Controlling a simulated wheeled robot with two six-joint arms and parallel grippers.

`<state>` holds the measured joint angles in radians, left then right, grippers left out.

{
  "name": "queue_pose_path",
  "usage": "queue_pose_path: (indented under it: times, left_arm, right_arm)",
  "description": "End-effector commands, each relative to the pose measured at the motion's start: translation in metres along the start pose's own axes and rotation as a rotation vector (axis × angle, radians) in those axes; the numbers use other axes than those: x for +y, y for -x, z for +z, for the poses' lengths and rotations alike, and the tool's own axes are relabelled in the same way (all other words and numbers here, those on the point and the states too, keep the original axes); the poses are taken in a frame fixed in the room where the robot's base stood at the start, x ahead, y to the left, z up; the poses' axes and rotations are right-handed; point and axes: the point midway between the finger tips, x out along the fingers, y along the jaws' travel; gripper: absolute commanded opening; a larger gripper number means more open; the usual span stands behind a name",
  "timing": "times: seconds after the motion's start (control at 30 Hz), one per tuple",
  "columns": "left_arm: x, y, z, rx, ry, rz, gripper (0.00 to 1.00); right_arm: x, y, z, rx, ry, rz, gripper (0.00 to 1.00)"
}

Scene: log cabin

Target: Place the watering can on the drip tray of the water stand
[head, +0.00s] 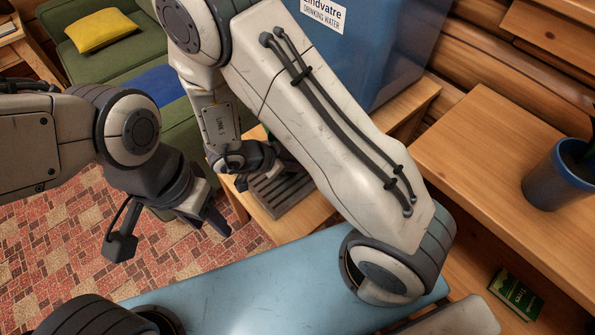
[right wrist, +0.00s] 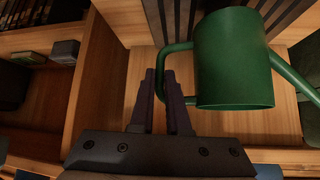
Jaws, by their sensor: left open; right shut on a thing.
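The green watering can (right wrist: 233,62) shows in the right wrist view, its handle at the left and its spout running off to the right. My right gripper (right wrist: 168,82) is shut on the handle. In the head view my right gripper (head: 245,158) is by the dark slatted drip tray (head: 285,190), and my arm hides nearly all of the can. The tray's slats (right wrist: 288,18) also show behind the can in the right wrist view; whether the can touches them I cannot tell. My left gripper (head: 168,235) is open and empty, left of the wooden stand (head: 312,217).
A blue water container (head: 385,50) stands at the back of the stand. A wooden counter (head: 480,165) with a blue pot (head: 555,178) is at the right. A green sofa (head: 130,55) with a yellow cushion (head: 100,30) is at the far left. Patterned floor (head: 50,210) lies below my left gripper.

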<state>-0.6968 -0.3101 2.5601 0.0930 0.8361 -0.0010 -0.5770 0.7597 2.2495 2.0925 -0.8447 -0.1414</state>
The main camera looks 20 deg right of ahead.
Motion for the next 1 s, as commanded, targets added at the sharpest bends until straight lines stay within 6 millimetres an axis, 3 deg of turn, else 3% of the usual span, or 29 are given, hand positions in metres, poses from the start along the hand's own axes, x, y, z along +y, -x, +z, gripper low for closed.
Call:
queue_pose_path:
  times: [0.17,0.53,0.57,0.6,0.63,1.0]
  left_arm:
    - [-0.001,-0.013,0.001,0.000,0.000,0.000,0.50]
    - [-0.001,-0.012,0.001,0.000,0.000,0.000,0.50]
    - [-0.001,-0.012,0.001,0.000,0.000,0.000,0.50]
    - [-0.001,-0.012,0.001,0.000,0.000,0.000,0.50]
    - [-0.001,-0.012,0.001,0.000,0.000,0.000,0.50]
    - [-0.001,-0.011,0.001,0.000,0.000,0.000,0.50]
  right_arm:
    - [0.000,-0.020,0.020,0.001,0.001,0.000,0.00]
    - [0.000,-0.021,0.021,0.001,0.000,0.000,0.00]
    - [0.000,-0.021,0.021,0.000,0.000,0.000,0.26]
    - [0.000,-0.021,0.021,0.000,0.000,-0.001,0.41]
    - [0.000,-0.021,0.021,0.000,0.000,-0.001,0.44]
    - [0.000,-0.018,0.018,-0.001,0.001,-0.001,0.44]
